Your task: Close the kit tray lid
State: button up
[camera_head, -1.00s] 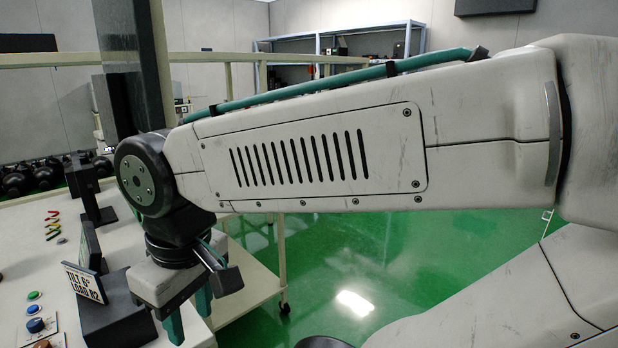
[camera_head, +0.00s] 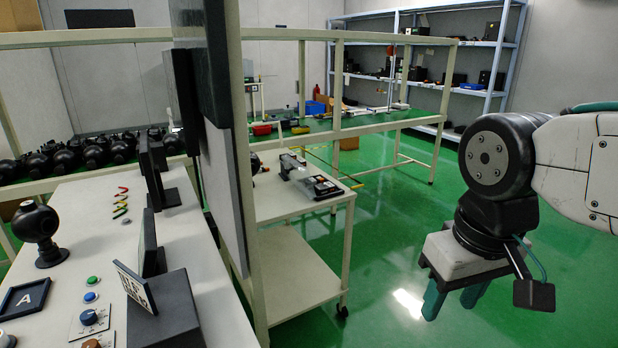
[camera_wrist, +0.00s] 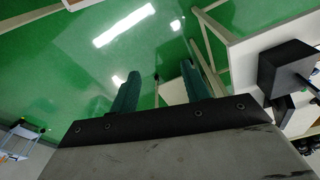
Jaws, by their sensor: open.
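My gripper (camera_head: 452,298) hangs at the right of the head view, pointing down over the green floor. Its two teal fingers are apart with nothing between them. It also shows in the wrist view (camera_wrist: 157,88), again empty. A small dark tray-like item with a clear part (camera_head: 318,186) lies on the white cart, well left of my gripper. It may be the kit tray; I cannot tell its lid or how it stands.
The white cart (camera_head: 292,198) stands behind a pale post and dark panel. A bench (camera_head: 75,215) with buttons, a tilted sign (camera_head: 133,287) and a black round-headed stand (camera_head: 37,228) fills the left. Shelves (camera_head: 425,42) stand at the back. Floor between cart and arm is clear.

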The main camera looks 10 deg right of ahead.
aim_at(291, 180)
jog(key=z, duration=0.55)
jog(key=i, duration=0.75)
jog(key=z, duration=0.55)
jog(key=i, duration=0.85)
jog(key=u, duration=0.5)
jog(key=i, duration=0.5)
jog(key=u, duration=0.95)
jog(key=i, duration=0.4)
jog(key=u, duration=0.5)
